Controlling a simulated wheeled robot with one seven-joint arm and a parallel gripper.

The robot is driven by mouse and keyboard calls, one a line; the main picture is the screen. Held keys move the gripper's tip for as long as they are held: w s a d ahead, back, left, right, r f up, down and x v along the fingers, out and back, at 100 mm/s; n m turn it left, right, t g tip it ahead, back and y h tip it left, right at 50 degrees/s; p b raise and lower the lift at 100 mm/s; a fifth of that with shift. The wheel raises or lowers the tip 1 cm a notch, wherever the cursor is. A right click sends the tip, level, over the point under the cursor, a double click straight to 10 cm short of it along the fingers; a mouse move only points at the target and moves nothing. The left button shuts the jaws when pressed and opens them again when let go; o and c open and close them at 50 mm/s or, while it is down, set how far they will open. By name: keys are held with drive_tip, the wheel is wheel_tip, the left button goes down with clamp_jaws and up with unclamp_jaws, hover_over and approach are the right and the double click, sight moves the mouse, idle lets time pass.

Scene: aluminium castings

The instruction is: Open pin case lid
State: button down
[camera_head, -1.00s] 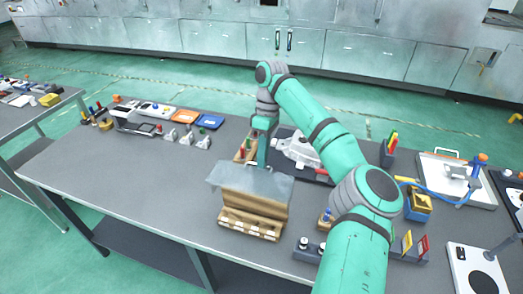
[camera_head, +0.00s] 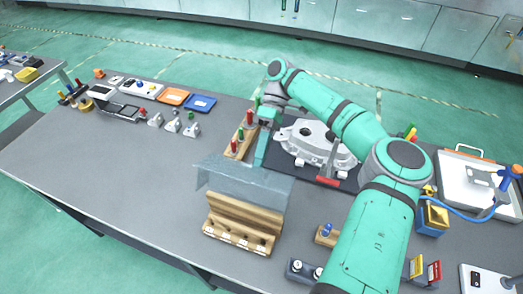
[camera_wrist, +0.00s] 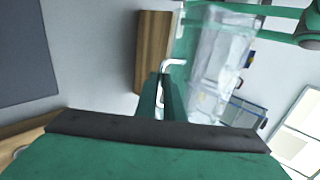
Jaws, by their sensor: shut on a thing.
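The pin case is a wooden box (camera_head: 240,228) with a row of small holes along its front, near the table's front edge. Its translucent grey lid (camera_head: 243,182) is raised and tilted above the wooden body. My gripper (camera_head: 261,150) comes down at the lid's far edge, pointing downward. In the wrist view its two narrow fingers (camera_wrist: 166,100) are close together at a pale bent handle (camera_wrist: 174,64), shut on it. The clear lid (camera_wrist: 222,60) shows right of the fingers, brown wood (camera_wrist: 153,50) to the left. The exact grip is partly hidden.
A wooden pin rack (camera_head: 240,142) stands close behind the lid. A small block with a blue pin (camera_head: 326,233) is at right. The table left of the case is clear.

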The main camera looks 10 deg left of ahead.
drive_tip(key=shift+f, duration=0.1)
idle(0.5)
drive_tip(key=c, duration=1.9)
unclamp_jaws()
drive_tip(key=shift+w, duration=0.1)
drive_tip(key=shift+o, duration=0.2)
drive_tip(key=v, duration=1)
drive_tip(key=shift+w+r, duration=0.2)
drive_tip(key=shift+w, duration=0.05)
drive_tip(key=shift+d, duration=0.1)
drive_tip(key=shift+c, duration=0.7)
